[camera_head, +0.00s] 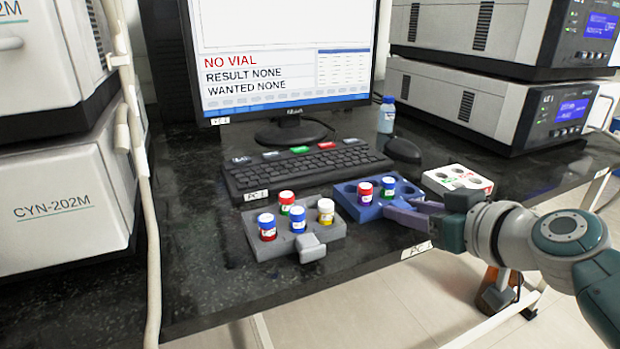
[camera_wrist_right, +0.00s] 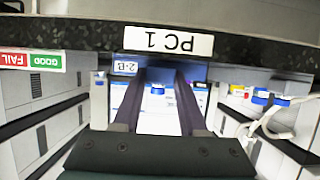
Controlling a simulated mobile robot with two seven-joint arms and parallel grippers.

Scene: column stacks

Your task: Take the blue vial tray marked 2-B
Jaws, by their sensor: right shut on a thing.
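The blue vial tray (camera_head: 357,213) lies on the dark bench, right of the grey tray. It holds a red-capped vial (camera_head: 365,192) and a blue-capped vial (camera_head: 388,187), with other holes empty. In the right wrist view the blue tray (camera_wrist_right: 197,73) shows a 2-B label (camera_wrist_right: 124,67). My right gripper (camera_head: 408,211) reaches in from the right, and its purple fingers are shut on the blue tray's near side. In the wrist view the right gripper (camera_wrist_right: 163,76) has a finger on each side of the grasped part, which is largely hidden. My left gripper is not in view.
A grey tray (camera_head: 262,247) with several vials stands close on the left. A white block (camera_head: 457,180) marked in green and red is at the right. Behind are a keyboard (camera_head: 300,172), a mouse (camera_head: 404,150) and a bottle (camera_head: 387,115). The bench's front edge runs below the arm.

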